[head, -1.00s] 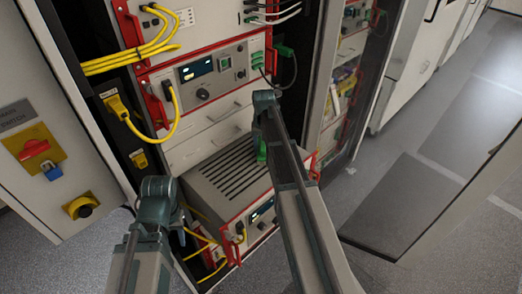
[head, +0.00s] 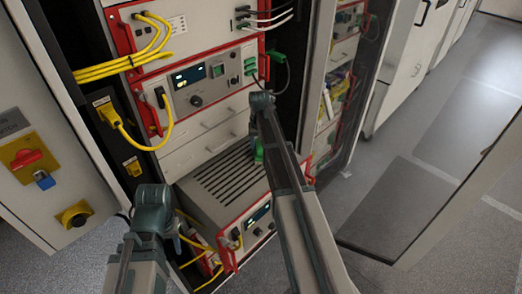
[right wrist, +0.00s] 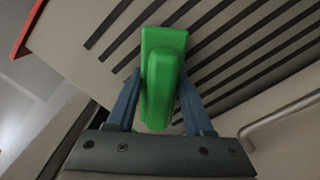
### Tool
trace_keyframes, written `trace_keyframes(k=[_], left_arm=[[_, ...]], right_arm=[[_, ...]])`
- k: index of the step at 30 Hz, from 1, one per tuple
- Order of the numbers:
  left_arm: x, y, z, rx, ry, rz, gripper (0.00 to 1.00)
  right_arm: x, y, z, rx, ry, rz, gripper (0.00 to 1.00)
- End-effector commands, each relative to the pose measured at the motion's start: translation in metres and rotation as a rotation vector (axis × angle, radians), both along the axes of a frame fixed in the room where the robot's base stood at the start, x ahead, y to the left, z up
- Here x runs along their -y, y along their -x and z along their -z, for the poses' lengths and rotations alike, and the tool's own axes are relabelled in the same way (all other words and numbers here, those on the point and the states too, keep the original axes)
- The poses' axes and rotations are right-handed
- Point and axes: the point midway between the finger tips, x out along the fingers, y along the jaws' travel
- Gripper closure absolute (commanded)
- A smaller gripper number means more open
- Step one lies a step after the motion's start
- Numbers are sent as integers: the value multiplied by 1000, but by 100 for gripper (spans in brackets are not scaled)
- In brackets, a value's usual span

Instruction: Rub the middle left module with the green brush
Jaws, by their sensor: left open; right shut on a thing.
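The green brush (right wrist: 163,75) is between the two blue-grey fingers of my right gripper (right wrist: 160,90), which is shut on it. In the head view a bit of the brush (head: 259,151) shows beside my right arm, over the slotted grey top of a pulled-out lower module (head: 215,180). I cannot tell whether the brush touches the slots. Above it, a red-edged module with a display (head: 212,75) sits in the rack's middle, and another module (head: 190,22) is at the top. My left arm is at the lower left; its gripper fingers are hidden.
Yellow cables (head: 110,72) loop along the rack's left side, and more hang by the lower module. A cabinet with a red switch (head: 27,158) stands at left. A second rack (head: 335,95) is on the right, behind a door frame.

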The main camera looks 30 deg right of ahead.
Motion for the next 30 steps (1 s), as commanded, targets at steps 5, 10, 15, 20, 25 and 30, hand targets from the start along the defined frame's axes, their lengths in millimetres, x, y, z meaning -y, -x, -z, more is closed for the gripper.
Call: trace_keyframes(k=[5, 10, 15, 20, 25, 30], left_arm=[[0, 0, 0, 0, 0, 0, 55], [0, 0, -1, 0, 0, 0, 55], [0, 0, -1, 0, 0, 0, 55], [0, 0, -1, 0, 0, 0, 55], [0, 0, -1, 0, 0, 0, 55], [0, 0, 1, 0, 0, 0, 55]], right_arm=[[-11, 3, 0, 2, -4, -3, 93], [-25, 9, -1, 2, -4, -3, 93], [-33, 12, -1, 0, -3, -2, 93], [-34, 12, -1, 1, -3, -1, 93], [-40, 14, -1, 1, -3, -1, 93], [-54, 20, 1, 0, -3, -3, 93]])
